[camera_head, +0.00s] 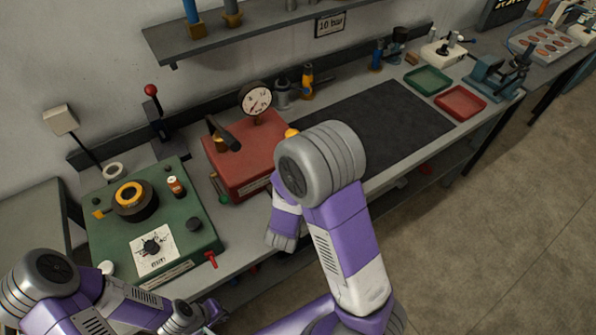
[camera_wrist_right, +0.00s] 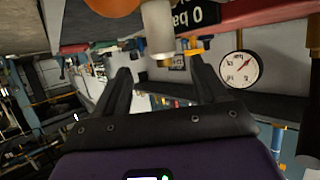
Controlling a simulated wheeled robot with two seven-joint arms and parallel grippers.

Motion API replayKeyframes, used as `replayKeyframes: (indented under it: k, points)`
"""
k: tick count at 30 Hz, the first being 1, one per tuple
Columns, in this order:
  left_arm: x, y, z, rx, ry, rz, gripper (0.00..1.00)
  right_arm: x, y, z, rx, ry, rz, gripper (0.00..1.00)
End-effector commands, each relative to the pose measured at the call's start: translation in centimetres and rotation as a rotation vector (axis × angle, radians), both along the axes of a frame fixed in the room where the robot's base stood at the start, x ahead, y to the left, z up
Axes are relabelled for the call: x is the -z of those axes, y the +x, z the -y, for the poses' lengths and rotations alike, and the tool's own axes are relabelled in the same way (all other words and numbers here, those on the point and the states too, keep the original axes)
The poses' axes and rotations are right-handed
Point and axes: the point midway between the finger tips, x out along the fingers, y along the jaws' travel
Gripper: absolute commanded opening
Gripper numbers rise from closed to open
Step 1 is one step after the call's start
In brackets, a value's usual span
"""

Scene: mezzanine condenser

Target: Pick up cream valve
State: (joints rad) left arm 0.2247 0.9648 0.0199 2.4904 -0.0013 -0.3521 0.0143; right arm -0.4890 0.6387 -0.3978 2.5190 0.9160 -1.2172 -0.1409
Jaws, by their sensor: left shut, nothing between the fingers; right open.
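A pale cream cylinder (camera_wrist_right: 158,30), which looks like the cream valve, is near the top of the right wrist view, which appears upside down. An orange rounded part is beside it, cut by the frame edge. My right gripper (camera_wrist_right: 160,75) is open, and the cylinder is beyond its fingertips, apparently not gripped. In the head view my right arm hides the right fingers and probably the valve; an orange-yellow bit shows by its elbow. My left gripper (camera_head: 208,313) is shut and empty, low at the bench's front edge.
A red box (camera_head: 235,165) with a pressure gauge (camera_head: 256,98) stands behind my right arm. A green panel box (camera_head: 150,225) with knobs is at left. A dark mat (camera_head: 385,120), a green tray (camera_head: 428,80) and a red tray (camera_head: 460,102) lie to the right.

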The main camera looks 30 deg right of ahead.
Motion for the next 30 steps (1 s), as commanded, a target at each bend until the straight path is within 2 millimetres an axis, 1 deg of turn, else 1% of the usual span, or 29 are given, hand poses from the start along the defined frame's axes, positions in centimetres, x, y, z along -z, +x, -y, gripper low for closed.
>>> replayKeyframes:
  k: [5,10,13,17,23,30]
  points:
    - [0.1,0.0,0.0,0.000,0.000,-0.001,0.00,0.9,1.5,1.1,0.001,-0.001,-0.001,0.72]
    - [0.0,0.0,0.0,0.000,0.000,0.000,0.00,2.0,3.6,2.2,0.002,-0.002,-0.001,0.72]
    - [0.0,0.0,0.0,0.000,0.000,0.000,0.00,2.5,4.5,3.0,0.003,-0.001,-0.001,0.72]
    - [0.0,0.0,0.0,0.000,0.000,0.000,0.00,2.7,5.1,3.4,-0.001,0.000,0.000,0.72]
    - [0.0,0.0,0.0,0.000,0.000,0.000,0.00,2.7,5.1,3.4,-0.001,0.000,0.000,0.72]
    - [0.0,0.0,0.0,0.000,0.000,0.000,0.00,2.7,5.1,3.4,-0.001,0.000,0.000,0.35]
